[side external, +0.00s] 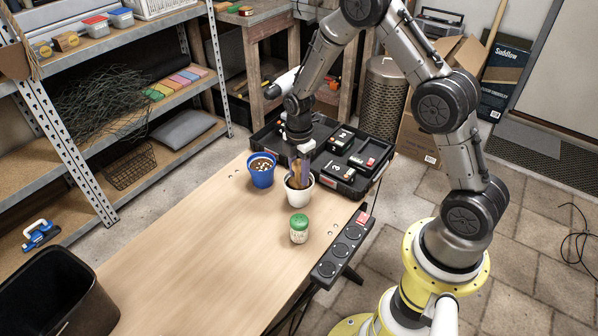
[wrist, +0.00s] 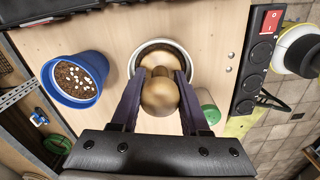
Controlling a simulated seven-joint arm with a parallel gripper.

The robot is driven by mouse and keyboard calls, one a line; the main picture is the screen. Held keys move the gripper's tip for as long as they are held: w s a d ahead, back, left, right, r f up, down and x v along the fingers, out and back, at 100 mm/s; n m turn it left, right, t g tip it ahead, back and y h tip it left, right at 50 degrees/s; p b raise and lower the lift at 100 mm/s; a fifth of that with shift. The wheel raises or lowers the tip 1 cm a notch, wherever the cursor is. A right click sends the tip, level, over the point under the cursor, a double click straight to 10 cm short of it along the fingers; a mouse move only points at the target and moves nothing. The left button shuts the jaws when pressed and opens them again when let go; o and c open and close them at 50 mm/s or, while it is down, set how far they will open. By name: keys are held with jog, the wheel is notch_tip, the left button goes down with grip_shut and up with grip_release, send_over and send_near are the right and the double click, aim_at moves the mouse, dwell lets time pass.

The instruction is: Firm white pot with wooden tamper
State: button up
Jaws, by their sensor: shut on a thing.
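The white pot (side external: 299,196) stands upright on the wooden table, and its rim (wrist: 189,60) shows in the wrist view. The wooden tamper (wrist: 160,95) is held upright between the fingers of my gripper (wrist: 160,88). In the side view my gripper (side external: 299,170) is directly above the white pot, with the tamper's lower end at or inside the pot's mouth. I cannot tell whether the tamper touches the soil, as its lower end and most of the pot's inside are hidden.
A blue pot (side external: 262,171) with brown soil and white bits stands left of the white pot. A green-lidded jar (side external: 299,229) stands in front. A black tray (side external: 345,160) lies behind, and a power strip (side external: 345,247) runs along the right edge.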

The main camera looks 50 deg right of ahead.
aim_at(299, 162)
jog(key=shift+s, duration=0.1)
dwell(0.3)
jog(key=shift+r, duration=3.45)
jog(key=shift+r, duration=3)
